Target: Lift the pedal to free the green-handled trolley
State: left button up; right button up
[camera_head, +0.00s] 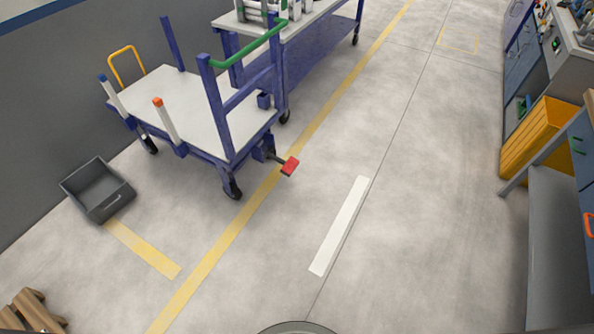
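The green-handled trolley (190,102) stands at the upper left, a white deck on a blue frame with black castors. Its green handle (249,45) runs across the top of the blue uprights at its right end. A red pedal (290,165) sticks out low on a short dark arm from the trolley's near right corner, over the yellow floor line. Two white posts stand at the deck's near side, one with an orange tip (165,119) and one with a blue tip (108,92). Neither of my grippers shows in the head view.
A second blue trolley (299,34) carrying pipes stands behind. A grey bin (97,191) lies left, a wooden pallet (33,311) at lower left. A yellow crate (538,136) and workbenches line the right. The middle floor, with a white strip (340,226), is clear.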

aim_at(288, 166)
jog(key=z, duration=0.3)
jog(key=i, duration=0.9)
jog(key=z, duration=0.75)
